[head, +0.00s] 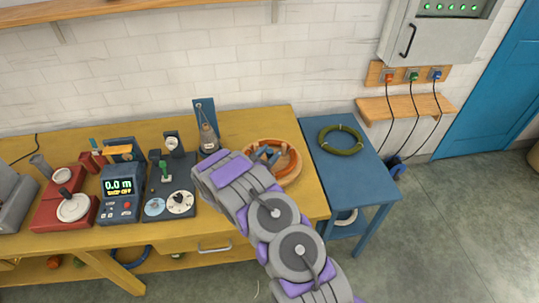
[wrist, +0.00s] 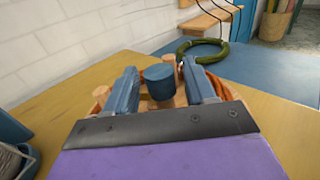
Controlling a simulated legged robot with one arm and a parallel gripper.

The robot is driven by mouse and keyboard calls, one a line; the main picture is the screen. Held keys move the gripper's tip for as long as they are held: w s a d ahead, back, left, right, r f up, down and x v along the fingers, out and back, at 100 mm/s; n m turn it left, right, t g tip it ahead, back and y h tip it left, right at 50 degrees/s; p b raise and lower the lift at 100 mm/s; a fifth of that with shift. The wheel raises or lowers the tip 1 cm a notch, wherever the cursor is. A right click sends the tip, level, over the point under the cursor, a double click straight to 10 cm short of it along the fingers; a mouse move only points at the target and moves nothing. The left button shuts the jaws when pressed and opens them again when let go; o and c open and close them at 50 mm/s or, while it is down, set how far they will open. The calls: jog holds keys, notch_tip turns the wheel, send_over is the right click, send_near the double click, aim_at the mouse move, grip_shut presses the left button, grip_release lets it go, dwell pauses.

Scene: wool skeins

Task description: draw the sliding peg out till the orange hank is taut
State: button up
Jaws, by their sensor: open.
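The orange hank (head: 292,160) lies in a loop on a round wooden board (head: 288,183) near the right end of the yellow bench. Orange strands also show at the right in the wrist view (wrist: 231,92). A blue-topped peg (wrist: 159,82), apparently the sliding peg, stands on the board. My gripper (wrist: 160,70) is open, with one blue finger on each side of this peg and gaps visible. In the head view my gripper (head: 266,154) is over the board, and my arm hides its near left part.
A blue side table (head: 345,175) with a green wool ring (head: 340,140) stands right of the bench. Left of my arm are a cone of yarn (head: 208,138), a dial panel (head: 170,195) and a meter reading 0.0 m (head: 119,187). The wall runs behind.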

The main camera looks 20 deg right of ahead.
jog(key=shift+c, duration=0.3)
jog(key=c, duration=0.9)
jog(key=shift+o, duration=0.2)
jog(key=shift+s+a+f+p, duration=0.15)
jog(key=shift+s+a, duration=0.2)
jog(key=shift+s, duration=0.35)
jog(key=shift+s+a+r+p, duration=0.1)
jog(key=shift+s+a, duration=0.3)
jog(key=shift+s, duration=0.35)
jog(key=shift+s+a+f+p, duration=0.15)
jog(key=shift+s+a, duration=0.2)
jog(key=shift+s, duration=0.35)
jog(key=shift+r, duration=0.1)
jog(key=o, duration=0.9)
jog(key=shift+r, duration=0.1)
jog(key=p+v, duration=0.3)
jog(key=v, duration=1.4)
jog(key=shift+a, duration=0.2)
